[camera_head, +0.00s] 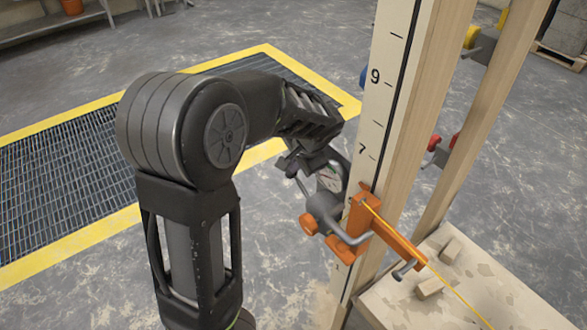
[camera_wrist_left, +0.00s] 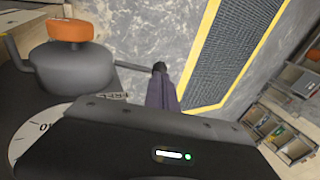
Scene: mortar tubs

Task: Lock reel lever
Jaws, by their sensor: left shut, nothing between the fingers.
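The grey reel (camera_head: 325,205) with an orange knob (camera_head: 308,223) is at an orange clamp (camera_head: 372,222) on the wooden post. A pale dial (camera_head: 330,178) shows beside it, partly covered by my gripper. In the wrist view the reel's grey drum (camera_wrist_left: 75,68) and orange knob (camera_wrist_left: 70,30) are at upper left. Its thin lever (camera_wrist_left: 132,67) points right and ends in a dark tip. Lettering that seems to read FREE is near the lever. My left gripper (camera_head: 290,163) is shut and empty; its fingers (camera_wrist_left: 160,95) appear at the lever tip, contact unclear. My right gripper is not in view.
The numbered post (camera_head: 390,90) stands close to my left gripper. A yellow line (camera_head: 455,290) runs from the clamp over a mortar-stained board (camera_head: 500,290) with wood blocks. A yellow-edged floor grate (camera_head: 60,170) lies behind my arm. Shelves (camera_wrist_left: 285,130) are at wrist-view right.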

